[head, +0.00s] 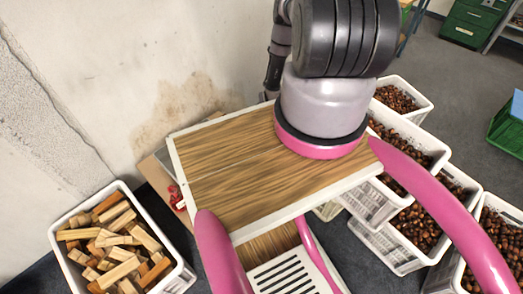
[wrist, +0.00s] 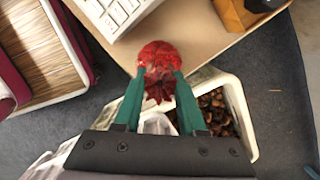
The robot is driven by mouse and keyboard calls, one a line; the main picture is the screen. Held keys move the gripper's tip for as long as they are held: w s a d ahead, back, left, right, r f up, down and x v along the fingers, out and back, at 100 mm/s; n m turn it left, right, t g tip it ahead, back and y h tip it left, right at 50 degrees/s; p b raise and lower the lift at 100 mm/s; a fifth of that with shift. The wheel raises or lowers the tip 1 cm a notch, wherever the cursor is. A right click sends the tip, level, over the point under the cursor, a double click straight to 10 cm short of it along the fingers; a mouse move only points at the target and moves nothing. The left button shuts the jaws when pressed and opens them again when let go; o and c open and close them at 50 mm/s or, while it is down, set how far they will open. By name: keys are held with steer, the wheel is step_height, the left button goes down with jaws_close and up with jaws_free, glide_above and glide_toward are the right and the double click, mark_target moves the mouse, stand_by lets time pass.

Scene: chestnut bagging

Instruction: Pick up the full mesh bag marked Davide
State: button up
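A red mesh bag (wrist: 158,60) shows in the wrist view, round, with a ruffled darker red end facing the camera. My gripper (wrist: 160,76) has two green fingers apart, with their tips at the two sides of this bag. Whether they press on it or only straddle it cannot be told. The bag overlaps the edge of a tan board or table top (wrist: 200,45), and whether it rests there is unclear. No name can be read on it. In the head view a small red thing (head: 176,196) shows beside the wood-topped panel; my gripper is hidden there.
White crates of chestnuts (head: 438,150) stand at the right, and a white crate of wood blocks (head: 68,232) at the left. In the wrist view a white slotted item (wrist: 112,14) and an orange-brown package (wrist: 236,14) lie on the tan top. A chestnut crate (wrist: 236,100) sits below.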

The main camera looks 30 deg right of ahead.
jaws_close()
stand_by(1.1)
